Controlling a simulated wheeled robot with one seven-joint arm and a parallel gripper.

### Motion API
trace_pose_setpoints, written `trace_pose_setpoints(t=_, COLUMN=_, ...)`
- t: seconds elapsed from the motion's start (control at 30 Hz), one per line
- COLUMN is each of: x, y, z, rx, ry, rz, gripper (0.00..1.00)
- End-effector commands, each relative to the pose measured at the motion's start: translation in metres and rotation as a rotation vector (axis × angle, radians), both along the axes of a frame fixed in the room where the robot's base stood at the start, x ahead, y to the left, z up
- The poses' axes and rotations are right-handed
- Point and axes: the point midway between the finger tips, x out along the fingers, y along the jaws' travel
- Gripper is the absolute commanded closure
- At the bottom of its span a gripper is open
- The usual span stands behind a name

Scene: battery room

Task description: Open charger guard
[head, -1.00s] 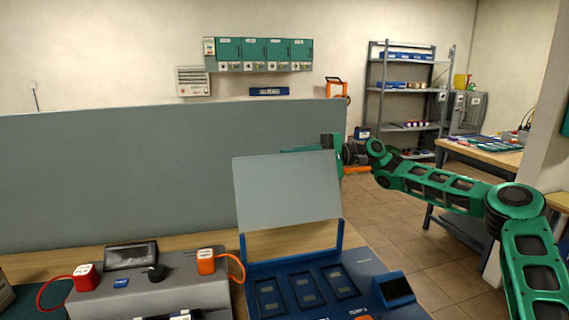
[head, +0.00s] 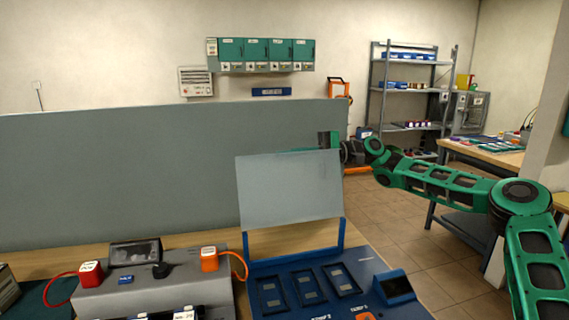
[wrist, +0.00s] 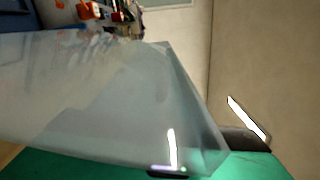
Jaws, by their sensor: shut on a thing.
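The charger guard (head: 290,190) is a clear, pale grey panel on a blue frame. It stands raised along the back of the blue charger (head: 262,298), leaning slightly. The charger's several slots (head: 344,281) lie uncovered in front of it. My gripper (head: 312,149) is at the guard's upper right edge, shut on it and partly hidden behind the panel. In the wrist view the guard (wrist: 110,100) fills much of the picture, with a green part of my gripper (wrist: 215,167) along the bottom.
A grey device (head: 160,294) with a red block (head: 91,272) and an orange block (head: 209,259) on cables stands left of the charger. A grey partition (head: 115,180) rises behind. Floor (head: 385,215) is open at right, before a side table (head: 490,152).

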Motion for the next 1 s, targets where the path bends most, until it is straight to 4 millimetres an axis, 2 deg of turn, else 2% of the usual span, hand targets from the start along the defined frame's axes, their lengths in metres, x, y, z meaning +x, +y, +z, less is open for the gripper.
trace_pose_setpoints(t=0.03, x=-0.011, y=0.0, z=0.001, rx=0.0, ry=-0.025, rz=0.012, gripper=1.0)
trace_pose_setpoints(t=0.1, x=-0.017, y=-0.002, z=0.004, rx=0.011, ry=-0.064, rz=0.011, gripper=1.0)
trace_pose_setpoints(t=0.47, x=-0.02, y=-0.002, z=0.005, rx=0.021, ry=-0.098, rz=0.011, gripper=1.0)
trace_pose_setpoints(t=0.5, x=-0.02, y=-0.002, z=0.005, rx=0.021, ry=-0.097, rz=0.01, gripper=0.83)
trace_pose_setpoints(t=0.57, x=-0.02, y=-0.002, z=0.005, rx=0.022, ry=-0.097, rz=0.01, gripper=0.72)
trace_pose_setpoints(t=0.87, x=-0.02, y=-0.002, z=0.008, rx=0.025, ry=-0.099, rz=0.009, gripper=0.72)
trace_pose_setpoints(t=1.0, x=-0.017, y=-0.012, z=0.008, rx=0.027, ry=-0.099, rz=0.009, gripper=0.72)
